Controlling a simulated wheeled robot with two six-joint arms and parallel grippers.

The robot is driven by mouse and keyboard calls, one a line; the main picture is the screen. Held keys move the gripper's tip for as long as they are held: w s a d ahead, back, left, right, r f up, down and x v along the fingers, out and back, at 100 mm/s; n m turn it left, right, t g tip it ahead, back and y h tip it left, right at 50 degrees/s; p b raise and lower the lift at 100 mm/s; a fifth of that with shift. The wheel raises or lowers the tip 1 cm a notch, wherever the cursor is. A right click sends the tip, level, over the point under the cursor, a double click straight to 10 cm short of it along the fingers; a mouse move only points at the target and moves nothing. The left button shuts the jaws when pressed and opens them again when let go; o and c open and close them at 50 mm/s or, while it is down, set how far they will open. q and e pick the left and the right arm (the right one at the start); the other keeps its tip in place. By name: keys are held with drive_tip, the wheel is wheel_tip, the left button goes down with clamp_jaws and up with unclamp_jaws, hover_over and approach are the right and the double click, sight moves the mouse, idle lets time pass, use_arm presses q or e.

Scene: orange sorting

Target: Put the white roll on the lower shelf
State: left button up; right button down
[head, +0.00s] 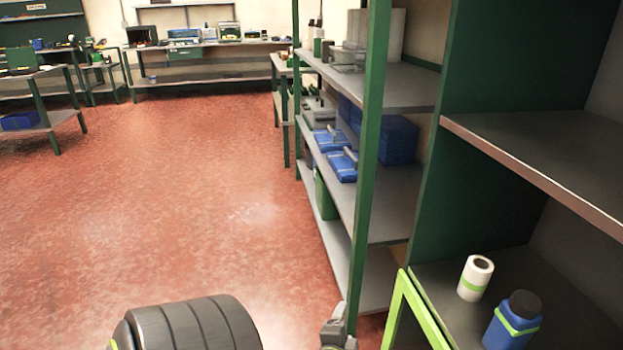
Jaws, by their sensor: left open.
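The white roll (476,279) stands upright at the lower right, with a dark hole in its top and a light green band around it. It rests on a dark grey lower surface (455,318), below a grey shelf (560,150) in the dark green unit. My left gripper (337,330) shows only in part at the bottom edge, left of the roll and apart from it. It is open, and I see nothing held in it. My right gripper is not in view.
A blue bottle (512,322) with a black cap stands close to the roll's right. A lime green frame (405,298) edges the lower surface. A green-post rack (368,160) holds blue cases (343,165). The red floor (190,190) at left is clear.

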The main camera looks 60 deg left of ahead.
use_arm(q)
drive_tip(key=s+d+f+n+g+h, duration=0.8)
drive_tip(key=s+d+f, duration=0.6)
drive_tip(key=s, duration=0.3)
drive_tip(key=shift+s+d+f+g+h, duration=0.15)
drive_tip(key=shift+s+d+g+h, duration=0.25)
drive_tip(key=shift+d+g+h, duration=0.4)
drive_tip(key=shift+p, duration=0.4)
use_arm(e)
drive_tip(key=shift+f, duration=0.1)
use_arm(q)
drive_tip(key=s+a+f+p, duration=0.2)
drive_tip(key=s+p, duration=0.4)
drive_tip(key=p, duration=0.3)
drive_tip(key=s+a+f+y+p, duration=0.1)
drive_tip(key=s+f+p, duration=0.3)
drive_tip(key=p, duration=0.5)
drive_tip(key=shift+s+a+m+p, duration=0.4)
drive_tip(key=shift+s+a, duration=0.05)
drive_tip(key=shift+s, duration=0.45)
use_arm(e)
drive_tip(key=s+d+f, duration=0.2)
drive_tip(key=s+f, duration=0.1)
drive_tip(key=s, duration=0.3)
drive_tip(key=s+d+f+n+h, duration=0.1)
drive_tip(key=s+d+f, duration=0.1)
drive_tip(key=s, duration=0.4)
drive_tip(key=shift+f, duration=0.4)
